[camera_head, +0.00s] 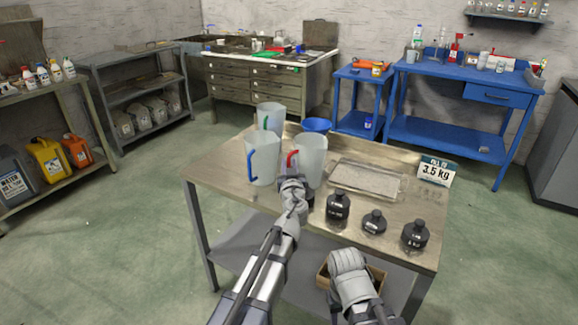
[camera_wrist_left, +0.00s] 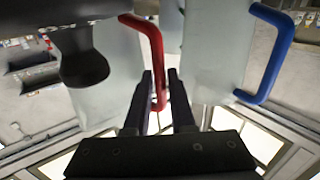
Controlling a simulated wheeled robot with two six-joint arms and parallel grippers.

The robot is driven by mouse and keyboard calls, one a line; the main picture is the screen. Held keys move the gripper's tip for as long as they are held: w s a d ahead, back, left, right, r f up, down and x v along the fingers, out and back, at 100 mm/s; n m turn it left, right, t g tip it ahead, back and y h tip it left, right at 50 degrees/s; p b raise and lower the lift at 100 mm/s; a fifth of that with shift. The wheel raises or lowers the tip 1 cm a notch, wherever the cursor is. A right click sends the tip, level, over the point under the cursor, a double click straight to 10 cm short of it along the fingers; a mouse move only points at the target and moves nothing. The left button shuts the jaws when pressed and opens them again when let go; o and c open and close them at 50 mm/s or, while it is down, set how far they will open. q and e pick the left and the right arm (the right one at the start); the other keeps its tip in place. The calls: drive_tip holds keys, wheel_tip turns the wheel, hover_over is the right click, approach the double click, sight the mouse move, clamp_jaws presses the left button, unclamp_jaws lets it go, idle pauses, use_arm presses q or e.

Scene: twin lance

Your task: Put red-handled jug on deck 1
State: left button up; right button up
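The red-handled jug (camera_head: 311,162) is a pale, frosted jug standing on the workbench. Its red handle (camera_head: 291,160) faces the near left. My left gripper (camera_head: 291,183) is at this handle. In the left wrist view the red handle (camera_wrist_left: 157,60) runs down between the two dark fingers of my left gripper (camera_wrist_left: 161,75). A narrow gap shows beside the handle, so the fingers look open around it. My right gripper (camera_head: 349,262) is low at the bench's front edge; its fingers are hidden. No deck marked 1 is readable; a flat metal tray (camera_head: 366,166) lies right of the jug.
A blue-handled jug (camera_head: 265,156) and a green-handled jug (camera_head: 270,115) stand close by on the workbench (camera_head: 225,165). A blue bowl (camera_head: 317,125) is behind. Black weights (camera_head: 338,207) line the front right. A 3.5 kg sign (camera_head: 436,170) stands at the right edge.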

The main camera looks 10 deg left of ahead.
use_arm(q)
drive_tip(key=o, duration=0.3)
drive_tip(key=shift+r, duration=0.25)
drive_tip(key=v, duration=1.2)
drive_tip(key=shift+f, duration=0.15)
